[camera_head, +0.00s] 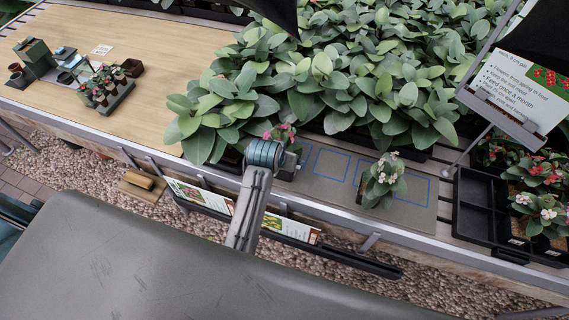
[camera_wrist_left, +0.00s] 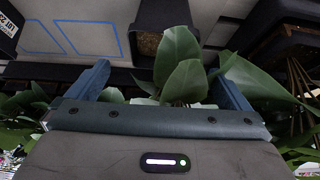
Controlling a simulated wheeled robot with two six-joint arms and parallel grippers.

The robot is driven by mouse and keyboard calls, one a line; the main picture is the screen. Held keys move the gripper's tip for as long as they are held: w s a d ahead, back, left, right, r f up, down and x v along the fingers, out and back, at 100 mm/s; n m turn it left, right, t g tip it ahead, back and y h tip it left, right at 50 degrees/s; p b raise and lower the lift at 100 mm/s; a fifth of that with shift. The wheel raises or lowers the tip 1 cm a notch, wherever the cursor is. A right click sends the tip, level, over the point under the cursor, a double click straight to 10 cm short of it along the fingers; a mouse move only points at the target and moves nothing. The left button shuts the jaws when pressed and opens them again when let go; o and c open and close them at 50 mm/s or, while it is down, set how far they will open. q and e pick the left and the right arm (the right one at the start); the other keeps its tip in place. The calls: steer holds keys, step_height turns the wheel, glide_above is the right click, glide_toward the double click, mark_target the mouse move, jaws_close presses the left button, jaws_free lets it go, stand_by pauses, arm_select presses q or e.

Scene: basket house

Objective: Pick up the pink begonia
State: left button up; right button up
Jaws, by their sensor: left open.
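The pink begonia (camera_head: 282,133) shows in the head view as pink blooms just behind my left gripper (camera_head: 287,165), which hides most of the plant. In the left wrist view, my left gripper (camera_wrist_left: 162,78) has its two blue fingers wide apart. Green leaves (camera_wrist_left: 182,78) stand between and beyond the fingers, in front of a dark pot (camera_wrist_left: 160,20) with brown soil. I cannot tell whether the fingers touch the plant. My right gripper is not in view.
A pale-flowered potted plant (camera_head: 383,182) stands to the right on a grey mat (camera_head: 318,190) with blue outlined squares. A black compartment tray (camera_head: 478,205) and a care sign (camera_head: 520,90) are further right. Dense leafy plants (camera_head: 330,75) fill the back. The wooden tabletop (camera_head: 165,50) is partly clear.

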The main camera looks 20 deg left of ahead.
arm_select(q)
steer(key=x, duration=0.3)
steer(key=shift+w+f, duration=0.15)
steer(key=shift+f, duration=0.05)
steer(key=shift+w+f+p, duration=0.15)
steer(key=shift+f+p, duration=0.15)
steer(key=shift+p, duration=0.2)
steer(key=p+x, duration=0.1)
steer(key=x, duration=0.3)
steer(key=shift+a+f, duration=0.1)
steer(key=shift+f, duration=0.25)
steer(key=c, duration=1.2)
steer(key=shift+r, duration=0.1)
